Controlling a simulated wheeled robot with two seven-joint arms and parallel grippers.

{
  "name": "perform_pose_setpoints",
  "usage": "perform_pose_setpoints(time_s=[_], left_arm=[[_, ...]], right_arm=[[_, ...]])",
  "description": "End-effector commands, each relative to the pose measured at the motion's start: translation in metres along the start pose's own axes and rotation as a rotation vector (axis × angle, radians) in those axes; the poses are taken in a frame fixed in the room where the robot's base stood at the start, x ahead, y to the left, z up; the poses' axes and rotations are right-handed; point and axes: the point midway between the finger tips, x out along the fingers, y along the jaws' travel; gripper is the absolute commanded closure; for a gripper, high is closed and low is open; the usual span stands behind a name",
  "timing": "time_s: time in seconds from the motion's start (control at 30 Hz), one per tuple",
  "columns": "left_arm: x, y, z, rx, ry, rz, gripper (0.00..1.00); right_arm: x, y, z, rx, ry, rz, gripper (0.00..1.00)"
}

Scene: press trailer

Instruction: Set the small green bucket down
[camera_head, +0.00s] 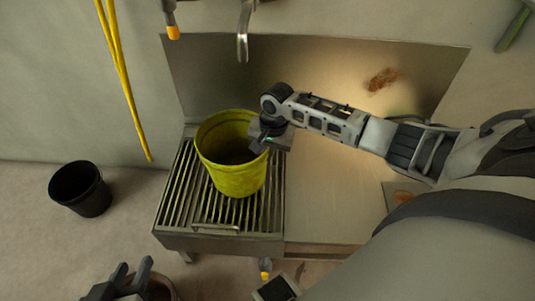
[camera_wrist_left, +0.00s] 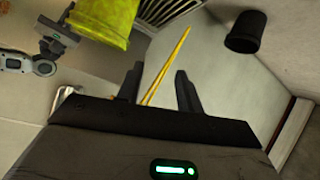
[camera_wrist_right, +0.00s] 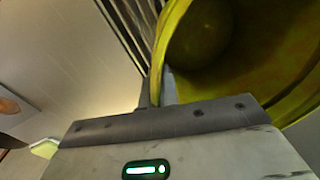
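The small yellow-green bucket (camera_head: 233,172) is over the slatted metal rack (camera_head: 178,205), mouth up; I cannot tell if its base touches the slats. My right gripper (camera_head: 268,138) is at the right side of the bucket's rim. In the right wrist view its fingers (camera_wrist_right: 158,88) are close together with the bucket wall (camera_wrist_right: 280,85) between them. The bucket also shows at the top of the left wrist view (camera_wrist_left: 105,22). My left gripper (camera_head: 132,278) is open and empty at the lower left, away from the bucket; its spread fingers show in the left wrist view (camera_wrist_left: 160,88).
A black bucket (camera_head: 80,189) stands on the floor left of the rack. A yellow hose (camera_head: 122,75) hangs at the left. A metal tap (camera_head: 243,35) is above the rack. A flat metal surface (camera_head: 325,205) lies right of the slats.

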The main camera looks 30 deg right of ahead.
Motion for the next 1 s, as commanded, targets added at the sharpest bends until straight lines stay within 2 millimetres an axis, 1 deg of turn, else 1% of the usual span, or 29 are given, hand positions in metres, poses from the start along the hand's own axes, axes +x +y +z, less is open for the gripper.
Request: perform_pose_setpoints(time_s=[0.17,0.3,0.4,0.73,0.87,1.0], left_arm=[[-0.002,0.001,-0.002,0.003,0.005,0.001,0.64],[-0.002,0.001,-0.002,0.003,0.004,0.001,0.64],[-0.002,0.000,-0.002,0.004,0.002,0.001,0.64],[-0.001,0.000,0.000,0.004,-0.001,0.000,0.64],[-0.005,0.001,-0.004,0.005,-0.018,-0.002,0.64],[-0.006,-0.003,0.004,-0.003,-0.079,-0.016,0.64]], right_arm=[[-0.002,-0.001,0.000,0.000,0.002,-0.003,1.00],[0.001,-0.001,0.000,0.001,0.001,-0.003,1.00],[0.002,0.000,0.000,0.000,0.000,-0.001,0.76],[-0.001,0.000,0.000,-0.001,0.002,-0.001,0.76],[-0.020,-0.001,0.000,-0.001,0.002,-0.001,0.76],[-0.050,-0.001,-0.001,0.000,0.002,-0.003,0.76]])
